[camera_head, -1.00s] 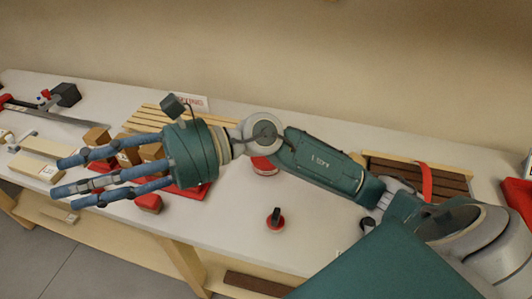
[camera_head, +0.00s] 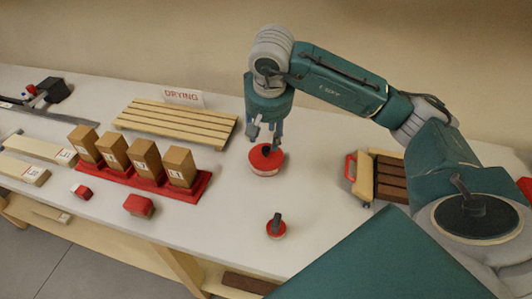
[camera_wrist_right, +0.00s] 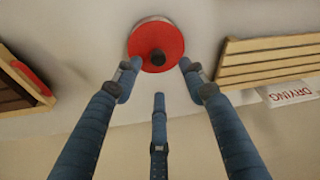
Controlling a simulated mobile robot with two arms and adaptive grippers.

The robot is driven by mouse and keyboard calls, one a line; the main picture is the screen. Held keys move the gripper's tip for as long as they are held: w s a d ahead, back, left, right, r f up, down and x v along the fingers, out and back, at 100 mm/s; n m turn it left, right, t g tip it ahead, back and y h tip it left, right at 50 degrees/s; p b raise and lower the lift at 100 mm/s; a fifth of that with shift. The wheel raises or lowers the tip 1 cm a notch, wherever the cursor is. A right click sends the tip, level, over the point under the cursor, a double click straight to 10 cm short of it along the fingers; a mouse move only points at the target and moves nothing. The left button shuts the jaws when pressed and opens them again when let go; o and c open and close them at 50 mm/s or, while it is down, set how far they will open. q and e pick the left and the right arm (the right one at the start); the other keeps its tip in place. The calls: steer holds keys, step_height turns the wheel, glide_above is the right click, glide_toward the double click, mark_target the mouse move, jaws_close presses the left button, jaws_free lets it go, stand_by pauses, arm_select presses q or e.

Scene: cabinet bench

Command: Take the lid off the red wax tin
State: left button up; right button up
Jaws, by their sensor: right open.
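The red wax tin (camera_head: 268,170) stands upright on the bench, a low round tin with a red lid (camera_head: 257,159) on top. A dark knob rises from the lid's middle. In the right wrist view the lid (camera_wrist_right: 141,45) is a red disc with a pale rim around it. My right gripper (camera_head: 265,134) points down just above the tin, fingers spread and empty. In the wrist view its fingertips (camera_wrist_right: 159,79) lie beside and below the lid; I cannot tell whether any touches it. My left gripper is not in view.
A wooden slatted rack (camera_head: 178,122) and a red tray (camera_head: 204,187) with several wooden blocks are on the left. A crate of brown bars (camera_head: 391,178) is right. Bench around the tin is clear.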

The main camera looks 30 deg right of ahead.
mark_target(266, 148)
steer(key=p+x, duration=0.1)
steer(key=x, duration=0.1)
steer(key=p+x, duration=0.1)
steer(key=x, duration=0.1)
steer(key=shift+s+a+f, duration=0.1)
steer(key=shift+s+f, duration=0.05)
steer(key=shift+f, duration=0.25)
steer(key=shift+w+f, duration=0.2)
steer(key=shift+f, duration=0.35)
jaws_close()
